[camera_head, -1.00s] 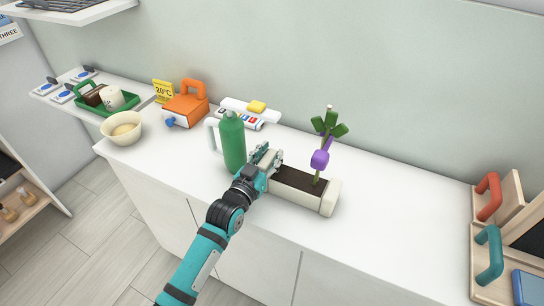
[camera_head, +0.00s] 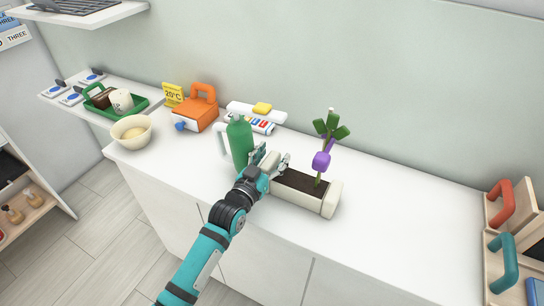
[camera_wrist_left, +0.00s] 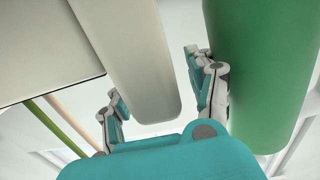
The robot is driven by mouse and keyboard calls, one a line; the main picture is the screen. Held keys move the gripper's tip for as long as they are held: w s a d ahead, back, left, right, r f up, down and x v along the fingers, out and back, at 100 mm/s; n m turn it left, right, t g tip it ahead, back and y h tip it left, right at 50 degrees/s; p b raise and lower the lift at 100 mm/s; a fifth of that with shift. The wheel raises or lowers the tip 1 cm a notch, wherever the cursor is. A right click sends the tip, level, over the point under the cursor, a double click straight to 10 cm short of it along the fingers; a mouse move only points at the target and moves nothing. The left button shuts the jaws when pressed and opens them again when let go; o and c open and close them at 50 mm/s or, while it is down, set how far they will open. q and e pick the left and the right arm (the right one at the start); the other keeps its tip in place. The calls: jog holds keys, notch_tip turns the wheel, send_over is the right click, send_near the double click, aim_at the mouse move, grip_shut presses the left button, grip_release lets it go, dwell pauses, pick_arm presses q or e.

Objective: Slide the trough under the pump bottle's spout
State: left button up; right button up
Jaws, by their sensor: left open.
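The cream trough (camera_head: 310,201), filled with dark soil, lies lengthwise on the white counter. A purple flower with green leaves (camera_head: 322,160) stands in it. The green pump bottle (camera_head: 239,143) stands upright just left of the trough, with a pale part on its left side; I cannot make out its spout clearly. My left gripper (camera_head: 272,160) is open at the trough's left end. In the left wrist view the trough's cream end (camera_wrist_left: 135,60) lies between the spread fingers. The green bottle (camera_wrist_left: 262,70) is close beside the right finger. My right gripper is not in view.
An orange box (camera_head: 197,112), a cream bowl (camera_head: 128,133) and a green tray (camera_head: 137,108) stand to the left. A white holder with a yellow block (camera_head: 262,107) is behind the bottle. The counter right of the trough is clear up to wooden racks (camera_head: 510,230).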

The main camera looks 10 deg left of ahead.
pick_arm(q)
jog(key=shift+s, duration=0.1)
jog(key=v, duration=1.1)
jog(key=shift+s+a, duration=0.2)
jog(key=shift+s, duration=0.15)
